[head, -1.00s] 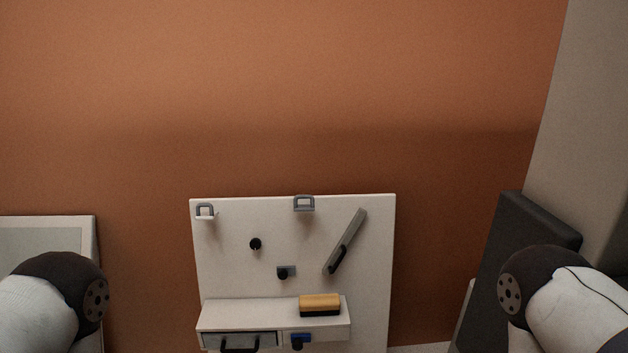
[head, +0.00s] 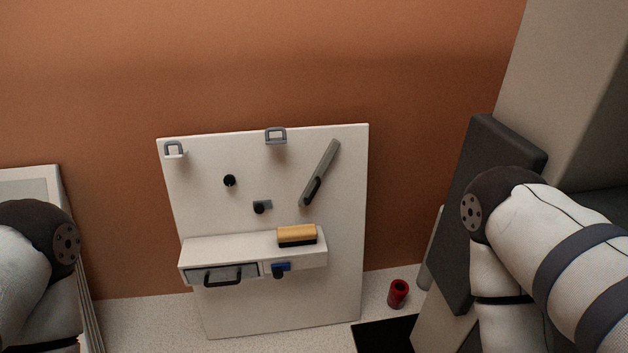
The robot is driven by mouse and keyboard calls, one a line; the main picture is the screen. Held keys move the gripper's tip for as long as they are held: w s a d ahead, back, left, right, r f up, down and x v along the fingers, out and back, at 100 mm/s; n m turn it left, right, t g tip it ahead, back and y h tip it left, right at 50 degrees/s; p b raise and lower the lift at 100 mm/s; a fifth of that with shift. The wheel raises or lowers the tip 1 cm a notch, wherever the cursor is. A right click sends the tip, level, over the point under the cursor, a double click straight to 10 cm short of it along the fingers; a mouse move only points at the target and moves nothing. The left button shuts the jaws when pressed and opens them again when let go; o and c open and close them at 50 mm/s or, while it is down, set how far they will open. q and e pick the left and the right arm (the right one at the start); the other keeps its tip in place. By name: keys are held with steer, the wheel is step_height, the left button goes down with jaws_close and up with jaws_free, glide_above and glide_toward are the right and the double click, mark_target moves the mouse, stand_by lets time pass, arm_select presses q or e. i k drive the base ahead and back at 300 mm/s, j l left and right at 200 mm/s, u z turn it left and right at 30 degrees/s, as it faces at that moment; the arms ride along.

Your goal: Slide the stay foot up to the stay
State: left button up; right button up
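A white upright panel (head: 340,230) stands against the wall. A grey slanted bar with a black grip (head: 322,172), which looks like the stay, is on its upper right, leaning with its top to the right. A small grey plate with a black knob (head: 262,206), possibly the stay foot, sits lower left of the bar, apart from it. I cannot tell for certain which part is the foot. Neither of my grippers is in view; only my arm links show at the left and right edges.
The panel also bears two grey brackets (head: 276,136), a black peg (head: 229,181) and a shelf (head: 210,246). A red cup (head: 398,293) and a dark slab (head: 490,210) stand right.

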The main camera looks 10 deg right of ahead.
mark_target(259, 207)
steer(key=i+l+u, duration=0.15)
steer(key=i+l, duration=0.6)
steer(key=i, duration=0.05)
